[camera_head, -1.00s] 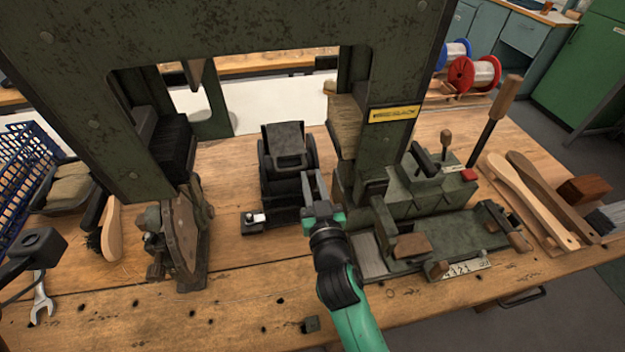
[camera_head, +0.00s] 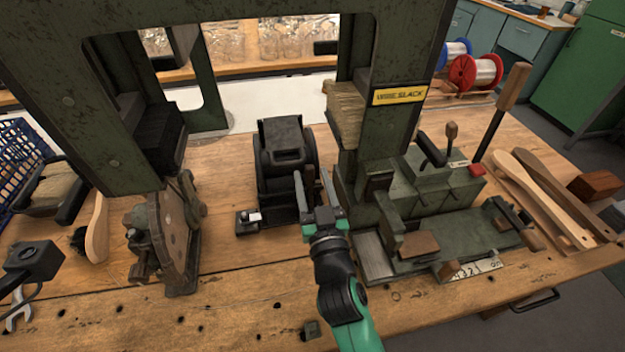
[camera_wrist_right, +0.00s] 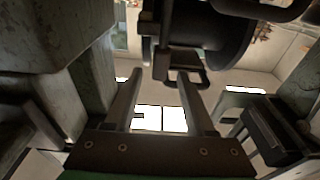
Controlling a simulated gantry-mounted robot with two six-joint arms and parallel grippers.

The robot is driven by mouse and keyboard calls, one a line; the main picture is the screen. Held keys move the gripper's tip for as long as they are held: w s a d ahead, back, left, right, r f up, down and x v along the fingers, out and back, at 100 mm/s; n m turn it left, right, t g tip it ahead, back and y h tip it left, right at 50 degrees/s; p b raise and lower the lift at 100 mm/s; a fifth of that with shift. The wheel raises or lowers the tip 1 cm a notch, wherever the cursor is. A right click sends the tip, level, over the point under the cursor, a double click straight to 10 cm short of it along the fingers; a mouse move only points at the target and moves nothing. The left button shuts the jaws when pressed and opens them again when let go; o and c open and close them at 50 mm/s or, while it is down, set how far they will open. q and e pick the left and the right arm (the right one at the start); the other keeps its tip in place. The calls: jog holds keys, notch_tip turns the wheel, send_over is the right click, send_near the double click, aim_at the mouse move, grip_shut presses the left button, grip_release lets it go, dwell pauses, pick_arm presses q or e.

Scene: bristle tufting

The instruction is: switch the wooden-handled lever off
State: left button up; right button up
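A long lever with a wooden handle (camera_head: 512,88) rises at the right behind the green machine (camera_head: 435,185). It leans up and to the right on a dark shaft. My right gripper (camera_head: 312,180) is open and empty, in front of the black spool-like device and left of the green machine, well apart from both levers. In the right wrist view, its two fingers (camera_wrist_right: 160,100) are spread with nothing between them. My left gripper is not in view.
The heavy green press frame (camera_head: 395,60) with a "WIRE SLACK" label stands near my right gripper. The black device (camera_head: 285,160) is just beyond it. Wooden brush handles (camera_head: 545,195) lie right of the machine. A red button (camera_head: 476,169) sits by the levers. The front table strip is mostly clear.

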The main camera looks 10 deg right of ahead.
jog(key=shift+s, duration=0.3)
jog(key=s+p, duration=0.2)
jog(key=s, duration=0.5)
jog(key=shift+d+f, duration=0.3)
jog(key=shift+f, duration=0.15)
jog(key=shift+p, duration=0.35)
